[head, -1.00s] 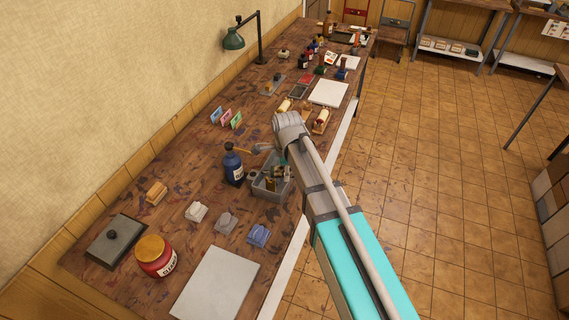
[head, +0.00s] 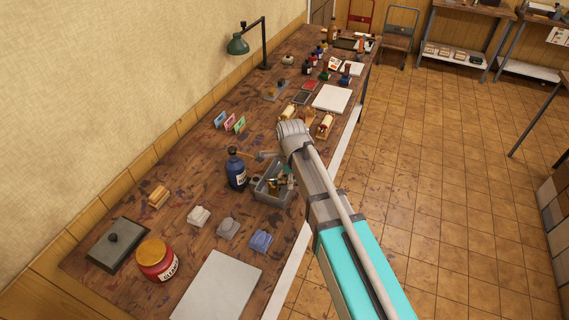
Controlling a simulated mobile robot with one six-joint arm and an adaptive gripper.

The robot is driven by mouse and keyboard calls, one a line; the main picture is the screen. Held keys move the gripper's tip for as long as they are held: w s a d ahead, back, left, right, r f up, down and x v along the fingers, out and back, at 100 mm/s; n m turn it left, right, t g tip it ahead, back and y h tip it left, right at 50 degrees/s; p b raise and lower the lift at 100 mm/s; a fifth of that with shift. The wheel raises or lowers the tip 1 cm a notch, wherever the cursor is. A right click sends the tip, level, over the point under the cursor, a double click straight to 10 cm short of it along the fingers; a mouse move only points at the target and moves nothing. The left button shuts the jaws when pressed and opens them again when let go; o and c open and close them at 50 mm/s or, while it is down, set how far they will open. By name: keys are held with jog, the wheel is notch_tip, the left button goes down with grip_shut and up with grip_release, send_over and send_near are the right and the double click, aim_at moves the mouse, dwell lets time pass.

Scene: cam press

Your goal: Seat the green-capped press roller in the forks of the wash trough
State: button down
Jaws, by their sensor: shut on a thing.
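The wash trough (head: 262,196) is a small grey open box on the workbench, just left of my forearm. Several small dark and brass-coloured items show inside it, but its forks are too small to make out. My gripper (head: 283,171) is mostly hidden by my own arm and sits over the trough's far right part. A small green spot there (head: 289,168) looks like the cap of the press roller, held in the shut jaws. The rest of the roller is hidden. I cannot tell whether it touches the trough.
A dark blue bottle (head: 236,173) stands close left of the trough. Pale, grey and blue lumps (head: 261,241) lie nearer, with a red jar (head: 157,260) and a pale slab (head: 216,287). Other rollers (head: 325,125) lie beyond my wrist. Bare bench lies left of the bottle.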

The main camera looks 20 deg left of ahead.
notch_tip(320, 180, down, 4)
jog(key=b, duration=0.3)
jog(key=shift+r, duration=0.1)
dwell(0.4)
